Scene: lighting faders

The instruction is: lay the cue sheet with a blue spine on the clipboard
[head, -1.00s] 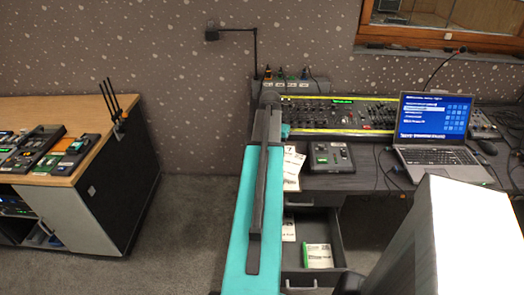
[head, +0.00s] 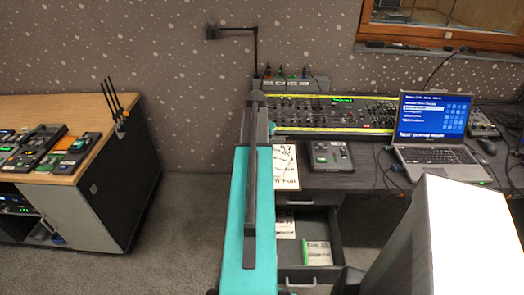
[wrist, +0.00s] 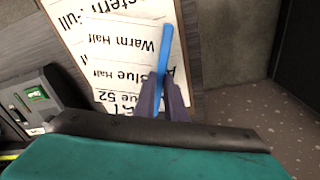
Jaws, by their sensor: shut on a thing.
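My gripper (wrist: 163,98) is shut on a blue strip, the spine of the cue sheet (wrist: 166,48), which shows nearly edge-on in the wrist view. Below it is a tan-edged board with a white printed page, which looks like the clipboard (wrist: 112,45). Its large lettering includes "Warm Half" and "Blue Half". I cannot tell whether the cue sheet touches it. In the head view the clipboard (head: 286,168) lies on the desk just right of my arm, partly covered by it. My gripper and the cue sheet are hidden behind my arm there.
A small control box (head: 329,156) stands right of the clipboard, also at left in the wrist view. Behind are a lighting console (head: 335,114) and a laptop (head: 435,130). An open drawer (head: 338,262) below the desk holds a green-spined booklet (head: 318,253) and another paper.

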